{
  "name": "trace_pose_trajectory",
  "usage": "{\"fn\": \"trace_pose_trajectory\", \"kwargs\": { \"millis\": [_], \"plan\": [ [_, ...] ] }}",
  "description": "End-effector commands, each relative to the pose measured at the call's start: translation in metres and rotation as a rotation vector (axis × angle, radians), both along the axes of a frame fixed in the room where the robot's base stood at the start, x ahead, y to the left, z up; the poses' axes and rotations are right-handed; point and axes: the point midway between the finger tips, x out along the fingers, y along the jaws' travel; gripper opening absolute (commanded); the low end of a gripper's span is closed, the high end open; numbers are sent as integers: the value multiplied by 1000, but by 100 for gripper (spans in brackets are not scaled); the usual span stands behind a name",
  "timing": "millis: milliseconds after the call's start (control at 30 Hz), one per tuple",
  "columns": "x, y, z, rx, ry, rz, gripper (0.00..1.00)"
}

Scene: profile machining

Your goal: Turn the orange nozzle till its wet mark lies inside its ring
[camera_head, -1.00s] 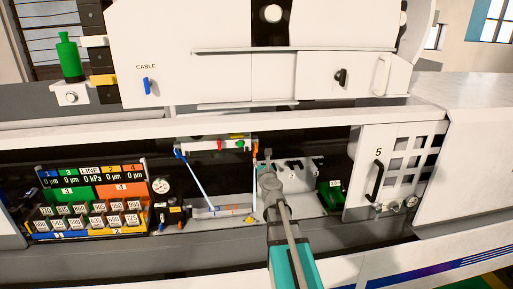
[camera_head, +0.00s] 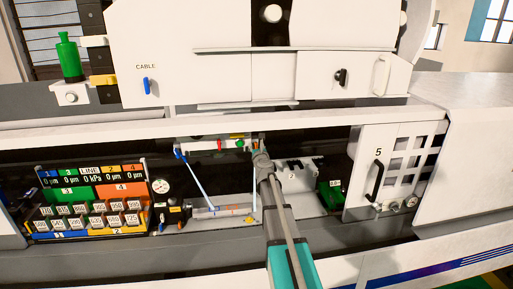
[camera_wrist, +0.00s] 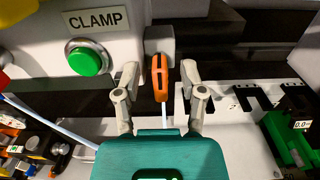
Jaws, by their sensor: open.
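The orange nozzle (camera_wrist: 160,78) hangs from a grey block in the wrist view, with a pale jet running down from it. My gripper (camera_wrist: 160,72) is open, one finger on each side of the nozzle with visible gaps. In the head view, my gripper (camera_head: 260,149) is at the nozzle's place below the white ledge and covers most of it. The pale jet (camera_head: 255,190) runs down to the grey tray (camera_head: 203,212). Small coloured marks lie on the tray, but the wet mark and ring are too small to tell apart.
A green CLAMP button (camera_wrist: 84,60) sits left of the nozzle. A blue nozzle (camera_head: 178,153) with its own jet is further left. A slotted bracket (camera_wrist: 262,95) and a green block (camera_head: 330,193) stand to the right. The white ledge (camera_head: 225,126) is close above.

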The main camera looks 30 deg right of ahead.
Motion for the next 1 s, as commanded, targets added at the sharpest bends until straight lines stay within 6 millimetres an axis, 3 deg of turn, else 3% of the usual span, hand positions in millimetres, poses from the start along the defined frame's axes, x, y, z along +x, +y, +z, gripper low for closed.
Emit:
{"fn": "trace_pose_trajectory", "kwargs": {
  "millis": [367,633,1000],
  "plan": [
    [3,-1,0,0,0,0,53],
    [3,-1,0,0,0,0,3],
    [3,-1,0,8,-2,0,0]
  ]
}}
